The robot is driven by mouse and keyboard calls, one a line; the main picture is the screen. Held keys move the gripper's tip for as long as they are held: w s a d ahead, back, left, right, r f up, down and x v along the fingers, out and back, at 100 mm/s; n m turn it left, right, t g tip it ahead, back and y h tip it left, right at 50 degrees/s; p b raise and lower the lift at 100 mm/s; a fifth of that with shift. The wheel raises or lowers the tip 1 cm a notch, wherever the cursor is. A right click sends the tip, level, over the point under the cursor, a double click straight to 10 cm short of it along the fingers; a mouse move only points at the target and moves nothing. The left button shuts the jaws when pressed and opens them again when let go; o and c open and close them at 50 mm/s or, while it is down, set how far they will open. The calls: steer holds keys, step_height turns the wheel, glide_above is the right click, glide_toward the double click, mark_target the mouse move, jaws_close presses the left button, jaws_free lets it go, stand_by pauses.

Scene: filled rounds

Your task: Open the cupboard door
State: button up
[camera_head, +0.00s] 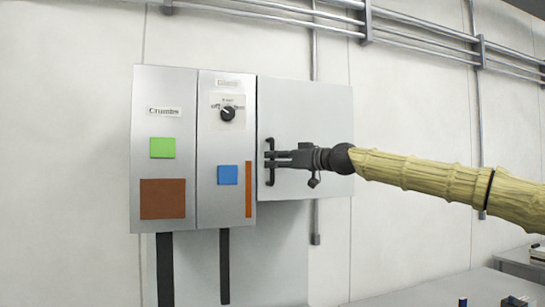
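A grey wall-mounted cupboard door (315,125) shows right of centre in the head view, with a black vertical bar handle (270,178) near its left edge. The door looks flush or nearly so with the panel beside it; I cannot tell if it is slightly ajar. My gripper (271,159) reaches in from the right, across the door's front, with its dark fingertips at the middle of the handle. They overlap the handle in this view. Whether they grip it or only touch it is too small to tell.
Left of the door are a grey panel with a black knob (227,113) and a blue square (228,175), and a panel with a green square (163,148). Pipes (430,35) run along the wall above. A grey table (445,290) stands at lower right.

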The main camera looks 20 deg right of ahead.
steer(key=shift+x, duration=0.85)
steer(key=shift+c, duration=0.3)
jaws_close()
